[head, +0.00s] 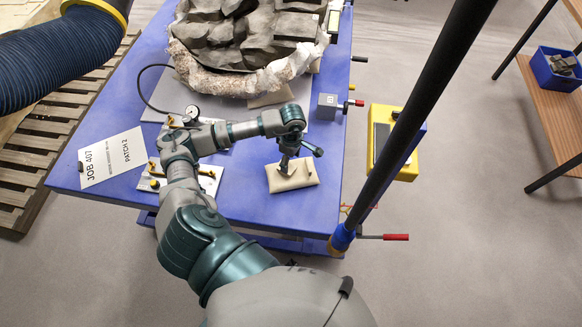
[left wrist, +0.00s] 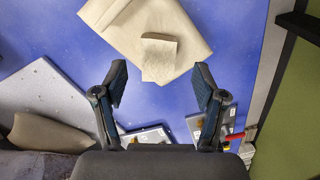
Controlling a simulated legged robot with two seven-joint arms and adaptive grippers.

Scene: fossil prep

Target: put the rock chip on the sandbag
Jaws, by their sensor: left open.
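The tan sandbag (head: 306,176) lies near the front right of the blue table, and it fills the top of the left wrist view (left wrist: 112,28). The rock chip (left wrist: 160,58), a small pale rough-faced block, rests on the sandbag close to its near edge. My left gripper (head: 287,167) is above the sandbag and points down. In the left wrist view its fingers (left wrist: 160,76) are spread apart with nothing between them, just short of the chip. In the head view the gripper largely hides the chip. My right gripper is not in view.
A large fossil block in a plaster jacket (head: 200,77) fills the table's back. A dial gauge (head: 191,112) and a job card (head: 112,158) are at left. A grey cube (head: 327,106) stands right. A dark pole (head: 425,95) slants past the right edge.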

